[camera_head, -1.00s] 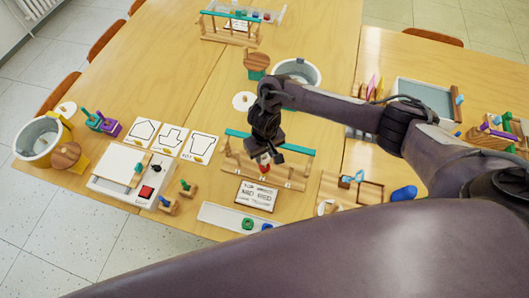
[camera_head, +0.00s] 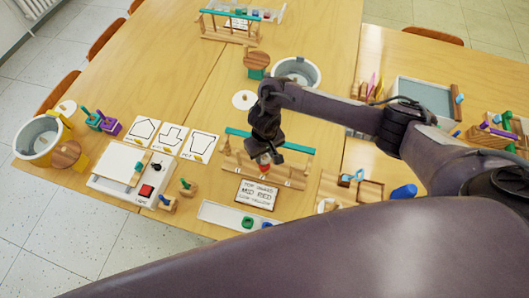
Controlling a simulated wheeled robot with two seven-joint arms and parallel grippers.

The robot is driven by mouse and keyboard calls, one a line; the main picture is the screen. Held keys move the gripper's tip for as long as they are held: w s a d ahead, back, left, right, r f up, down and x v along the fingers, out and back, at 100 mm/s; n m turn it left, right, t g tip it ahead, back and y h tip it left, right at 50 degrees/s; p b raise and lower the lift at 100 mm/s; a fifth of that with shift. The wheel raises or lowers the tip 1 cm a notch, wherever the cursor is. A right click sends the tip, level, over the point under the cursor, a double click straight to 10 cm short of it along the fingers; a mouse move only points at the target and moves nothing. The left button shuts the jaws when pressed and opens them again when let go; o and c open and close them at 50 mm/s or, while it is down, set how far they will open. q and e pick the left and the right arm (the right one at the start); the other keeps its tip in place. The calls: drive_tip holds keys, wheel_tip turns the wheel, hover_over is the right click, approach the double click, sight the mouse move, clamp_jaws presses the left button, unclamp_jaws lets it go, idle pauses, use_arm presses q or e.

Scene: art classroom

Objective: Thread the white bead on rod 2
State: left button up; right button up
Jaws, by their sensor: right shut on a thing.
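The bead frame stands at the front middle of the table, with a teal top bar (camera_head: 238,132) and a wooden base (camera_head: 290,183). My right gripper (camera_head: 264,152) is at the frame, just below its top bar. It is shut on a small pale thing at its fingertips, which fits the white bead (camera_head: 263,158). A red bead (camera_head: 264,167) shows right below it. The gripper hides much of the rod there, so I cannot tell whether the white bead is around the rod or above it. My left gripper is not in view.
A printed card (camera_head: 257,194) lies in front of the frame. A white tray (camera_head: 215,212) with green and blue beads is nearer the front edge. A switch box (camera_head: 105,184) stands to the left, and a wooden fixture (camera_head: 368,191) to the right.

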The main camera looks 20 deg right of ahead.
idle(0.3)
drive_tip(key=o, duration=1)
wheel_tip(320, 180, up, 8)
drive_tip(key=shift+f+p, duration=0.1)
drive_tip(key=shift+p, duration=0.7)
drive_tip(key=shift+s+f, duration=0.1)
